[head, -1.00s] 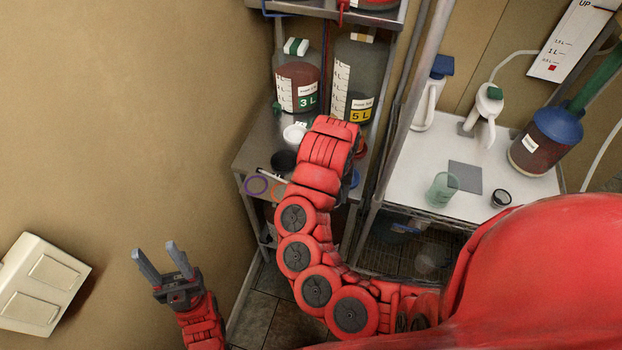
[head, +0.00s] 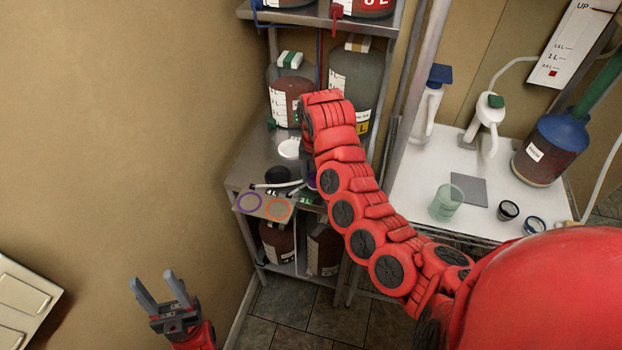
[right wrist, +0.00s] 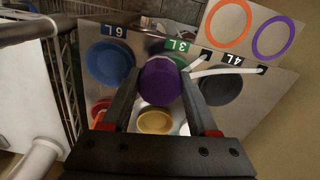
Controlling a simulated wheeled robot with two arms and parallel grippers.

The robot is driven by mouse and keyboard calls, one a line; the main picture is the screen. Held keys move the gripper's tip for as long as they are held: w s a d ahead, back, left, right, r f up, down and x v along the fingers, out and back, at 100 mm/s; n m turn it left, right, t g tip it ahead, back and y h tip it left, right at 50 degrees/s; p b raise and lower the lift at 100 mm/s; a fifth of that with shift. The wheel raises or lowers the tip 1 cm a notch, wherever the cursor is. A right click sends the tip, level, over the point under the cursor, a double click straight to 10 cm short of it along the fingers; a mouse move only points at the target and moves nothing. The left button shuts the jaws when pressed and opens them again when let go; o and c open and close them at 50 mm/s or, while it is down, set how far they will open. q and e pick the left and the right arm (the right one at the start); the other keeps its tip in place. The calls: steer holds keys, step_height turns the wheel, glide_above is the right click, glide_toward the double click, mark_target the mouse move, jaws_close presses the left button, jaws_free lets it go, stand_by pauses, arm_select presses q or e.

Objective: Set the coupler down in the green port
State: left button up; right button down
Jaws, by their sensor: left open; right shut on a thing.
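In the right wrist view my right gripper (right wrist: 158,84) is shut on the purple coupler (right wrist: 160,80), whose rounded face fills the space between the fingers. The green port (right wrist: 181,61) shows only as a sliver of rim behind the coupler, below the green 3L label (right wrist: 180,46). I cannot tell whether coupler and port touch. In the head view my right arm hides most of the right gripper and the coupler. My left gripper (head: 154,286) is open and empty at the lower left, away from the shelf.
The panel holds a blue port (right wrist: 109,62) under 6L, a dark grey port (right wrist: 220,86) near 4L, and a yellow port (right wrist: 155,122) below. A panel with orange (right wrist: 228,22) and purple (right wrist: 272,37) rings adjoins it. A bottle (head: 290,100) stands behind; a white counter is right.

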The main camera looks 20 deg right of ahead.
mark_target(311, 176)
steer(key=shift+w, duration=0.55)
steer(key=shift+w+f, duration=0.15)
steer(key=shift+w, duration=0.25)
steer(key=shift+w+a+b, duration=0.15)
steer(key=shift+w+b, duration=0.3)
steer(key=shift+b, duration=0.05)
steer(key=shift+w+f+p, duration=0.25)
steer(key=shift+f+p, duration=0.9)
steer(key=shift+f, duration=0.45)
steer(key=shift+f, duration=0.1)
steer(key=shift+c, duration=0.8)
jaws_free()
